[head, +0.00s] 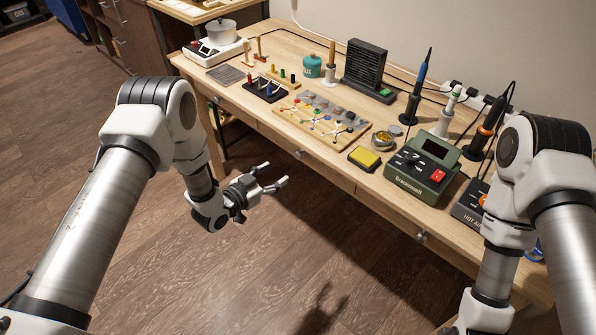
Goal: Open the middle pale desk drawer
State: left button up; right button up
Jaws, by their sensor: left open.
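The pale wooden desk has a row of drawers along its front edge. The middle drawer (327,170) looks shut, its front flush with the desk, and has a small metal knob (299,154). My left gripper (276,174) is open and empty in front of the desk. Its fingers point toward the middle drawer's front, a little below and left of the knob in the picture, and appear apart from it. My right arm comes in at the right, over the desk's right end; its gripper is out of the picture.
Other knobs sit on the left drawer (216,99) and the right drawer (421,237). The wooden floor (250,280) before the desk is clear.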

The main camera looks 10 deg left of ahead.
pick_arm(q)
jog(key=m+t+h+b, duration=0.1)
jog(key=m+h+b, duration=0.1)
jog(key=b, duration=0.2)
send_near(296, 155)
jog(key=d, duration=0.2)
jog(key=shift+m+t, duration=0.3)
jog(key=shift+t, duration=0.1)
jog(key=b+x, duration=0.1)
jog(key=x, duration=0.2)
jog(key=b+x, duration=0.1)
jog(key=x, duration=0.2)
jog(key=a+b+x, duration=0.1)
jog(key=x, duration=0.2)
jog(key=shift+w+f+b, duration=0.35)
jog(key=shift+w+b, duration=0.05)
jog(key=shift+w, duration=0.05)
grip_shut()
pick_arm(e)
notch_tip(296, 155, down, 11)
jog(key=shift+f, duration=0.2)
